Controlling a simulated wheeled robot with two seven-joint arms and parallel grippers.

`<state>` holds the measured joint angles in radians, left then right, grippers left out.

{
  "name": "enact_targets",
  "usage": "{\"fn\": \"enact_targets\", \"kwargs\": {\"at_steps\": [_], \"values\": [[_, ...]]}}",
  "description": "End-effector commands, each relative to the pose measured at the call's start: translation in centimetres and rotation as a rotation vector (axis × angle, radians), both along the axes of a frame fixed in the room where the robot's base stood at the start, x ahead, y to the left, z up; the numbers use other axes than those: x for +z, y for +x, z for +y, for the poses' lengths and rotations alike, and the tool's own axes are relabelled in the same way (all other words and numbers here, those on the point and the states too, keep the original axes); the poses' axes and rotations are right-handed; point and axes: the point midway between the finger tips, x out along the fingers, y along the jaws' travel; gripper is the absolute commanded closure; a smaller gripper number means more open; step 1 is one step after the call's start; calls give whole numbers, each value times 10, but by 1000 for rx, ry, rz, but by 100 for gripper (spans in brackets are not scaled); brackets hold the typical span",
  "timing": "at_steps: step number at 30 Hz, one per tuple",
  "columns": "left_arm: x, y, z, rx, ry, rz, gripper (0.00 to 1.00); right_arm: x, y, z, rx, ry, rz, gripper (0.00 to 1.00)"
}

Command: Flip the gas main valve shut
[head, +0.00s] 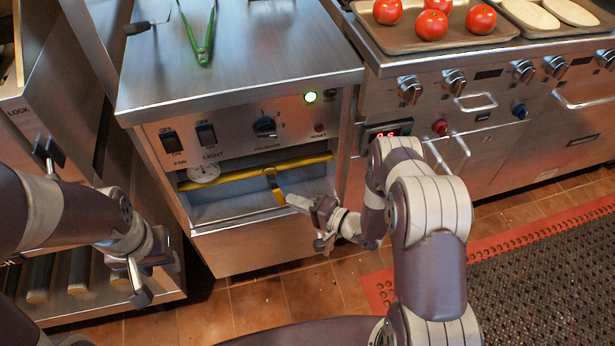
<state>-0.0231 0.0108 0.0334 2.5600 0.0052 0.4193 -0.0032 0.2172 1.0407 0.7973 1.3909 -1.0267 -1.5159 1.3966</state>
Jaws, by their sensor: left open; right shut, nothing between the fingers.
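The gas main valve is a yellow lever (276,188) on a horizontal yellow pipe (237,173) in the recess below the control panel. The lever hangs downward from the pipe, angled slightly to the right. My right gripper (298,203) is shut and empty, its tip just right of the lever's lower end. I cannot tell whether they touch. My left gripper (126,246) is open and empty, in front of the cabinet's left side, well away from the valve.
The control panel (240,128) has switches, a knob and a lit green light. A round gauge (203,172) sits at the pipe's left. Green tongs (202,38) lie on the steel top. A tray of tomatoes (400,44) stands on the grill at right.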

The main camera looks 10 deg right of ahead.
Motion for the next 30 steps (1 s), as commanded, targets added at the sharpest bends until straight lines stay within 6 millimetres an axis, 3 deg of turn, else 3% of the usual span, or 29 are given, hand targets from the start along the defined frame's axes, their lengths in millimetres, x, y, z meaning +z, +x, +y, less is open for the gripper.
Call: {"fn": "enact_targets", "kwargs": {"at_steps": [12,30], "values": [[-12,0,0,0,0,0,57,-7,0,14,-1,57,0,100],[-12,0,0,0,0,0,57,-8,-1,16,1,56,1,100]]}}
